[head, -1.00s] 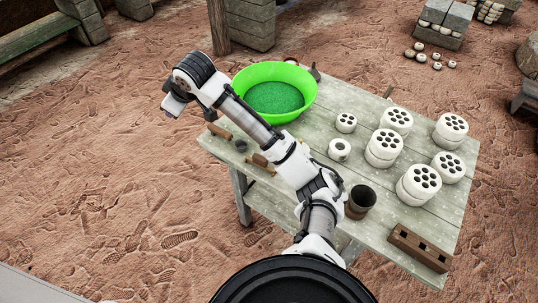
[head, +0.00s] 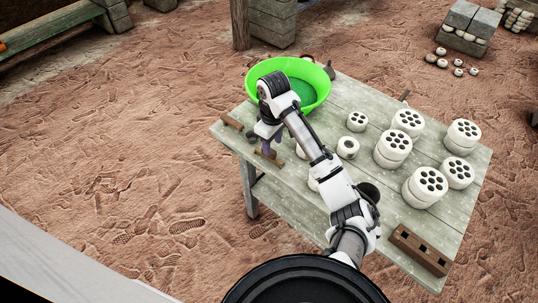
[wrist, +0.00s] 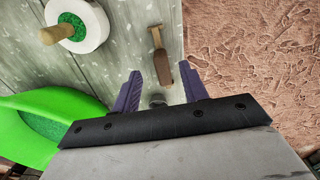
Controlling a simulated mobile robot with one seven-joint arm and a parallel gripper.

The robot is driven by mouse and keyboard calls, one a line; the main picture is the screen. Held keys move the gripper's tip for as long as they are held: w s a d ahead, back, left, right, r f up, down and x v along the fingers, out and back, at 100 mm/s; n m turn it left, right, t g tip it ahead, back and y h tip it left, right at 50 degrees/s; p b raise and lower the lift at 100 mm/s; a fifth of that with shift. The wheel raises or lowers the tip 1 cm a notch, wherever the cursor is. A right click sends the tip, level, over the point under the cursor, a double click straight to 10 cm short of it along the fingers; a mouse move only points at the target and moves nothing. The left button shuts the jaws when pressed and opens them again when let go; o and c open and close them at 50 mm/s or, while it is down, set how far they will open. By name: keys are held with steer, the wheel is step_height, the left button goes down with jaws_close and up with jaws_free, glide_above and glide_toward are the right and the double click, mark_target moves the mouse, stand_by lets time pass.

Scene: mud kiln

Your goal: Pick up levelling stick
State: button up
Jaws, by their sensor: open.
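A plain brown wooden bar, perhaps the levelling stick (head: 232,122), lies at the table's far left corner in the head view. My gripper (wrist: 162,89) is open and empty above the table's left edge, to the near right of that bar. In the wrist view, a small dark cup (wrist: 157,100) shows between the purple fingers. A wooden-handled tool (wrist: 156,38) lies beyond the fingertips. I cannot tell for certain which wooden piece is the levelling stick.
A green basin (head: 317,82) stands beside my gripper on the table (head: 330,100). White holed cylinders (head: 392,148) fill the right side, and a brown block with holes (head: 419,250) lies at the near edge. Bare ground is left of the table.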

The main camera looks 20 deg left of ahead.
mark_target(272, 157)
steer(key=shift+a+f, duration=0.2)
steer(key=shift+f, duration=1.15)
steer(key=shift+a+f, duration=0.2)
steer(key=shift+f, duration=1.15)
steer(key=c, duration=0.9)
